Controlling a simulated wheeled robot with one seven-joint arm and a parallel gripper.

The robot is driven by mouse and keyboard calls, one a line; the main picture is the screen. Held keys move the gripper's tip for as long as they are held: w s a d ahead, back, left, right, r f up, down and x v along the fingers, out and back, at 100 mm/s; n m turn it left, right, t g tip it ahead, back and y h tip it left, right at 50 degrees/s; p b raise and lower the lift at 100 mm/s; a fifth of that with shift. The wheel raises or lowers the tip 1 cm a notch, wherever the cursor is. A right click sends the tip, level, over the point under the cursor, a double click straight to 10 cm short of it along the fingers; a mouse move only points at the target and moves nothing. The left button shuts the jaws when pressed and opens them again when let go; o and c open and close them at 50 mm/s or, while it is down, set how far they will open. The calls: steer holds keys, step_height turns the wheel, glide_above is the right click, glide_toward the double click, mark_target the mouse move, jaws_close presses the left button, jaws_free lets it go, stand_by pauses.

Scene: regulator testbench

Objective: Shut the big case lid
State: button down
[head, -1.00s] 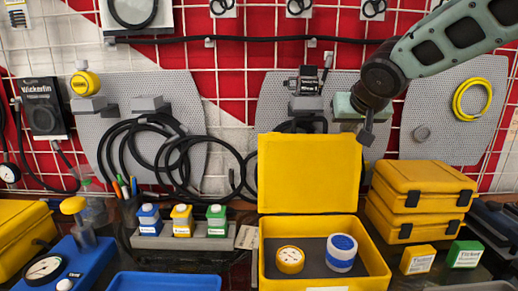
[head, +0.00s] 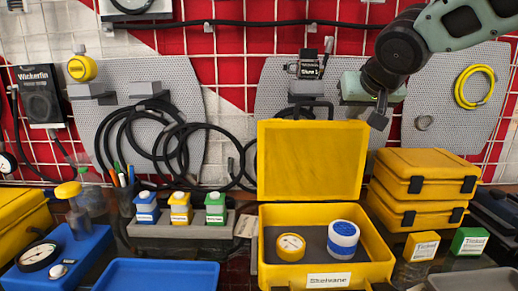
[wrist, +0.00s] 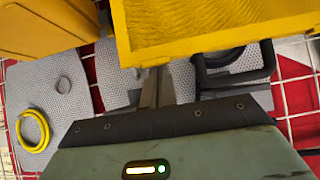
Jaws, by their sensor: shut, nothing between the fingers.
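The big yellow case stands open on the bench, its lid (head: 312,160) raised nearly upright and its base (head: 378,268) towards me. The lid has a black handle at its top edge. A yellow gauge (head: 290,247) and a white-and-blue round container (head: 343,238) sit inside the base. My gripper (head: 379,121) is shut and empty, level with the lid's top right corner and just right of it in the head view. In the wrist view the closed fingers (wrist: 155,88) point at the area beside the yellow lid (wrist: 215,28). Whether they touch it I cannot tell.
Two stacked yellow cases (head: 425,185) stand right of the big case, below my gripper. Small yellow (head: 421,247) and green (head: 470,241) boxes sit in front of them. A rack of small bottles (head: 180,228) and a blue tray (head: 157,275) are at left. Behind is a wall grid.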

mark_target(347, 133)
steer(key=f, duration=0.1)
steer(key=s+f, duration=0.1)
steer(key=f+b, duration=0.1)
steer(key=shift+s+a+g, duration=0.2)
steer(key=shift+s+g, duration=0.1)
steer(key=shift+s, duration=0.05)
steer(key=shift+w, duration=0.15)
steer(key=shift+s+d+r+b, duration=0.1)
steer(key=shift+s+r+b, duration=0.1)
steer(key=shift+s+b, duration=0.6)
steer(key=shift+s+d+r+b, duration=0.1)
steer(key=shift+s+r+b, duration=0.2)
steer(key=shift+s, duration=0.9)
steer(key=s, duration=0.6)
steer(key=shift+s+r, duration=0.2)
steer(key=shift+r, duration=0.05)
steer(key=p, duration=0.3)
steer(key=shift+s+p, duration=0.3)
steer(key=shift+s, duration=0.05)
steer(key=s+p, duration=0.1)
steer(key=p, duration=0.2)
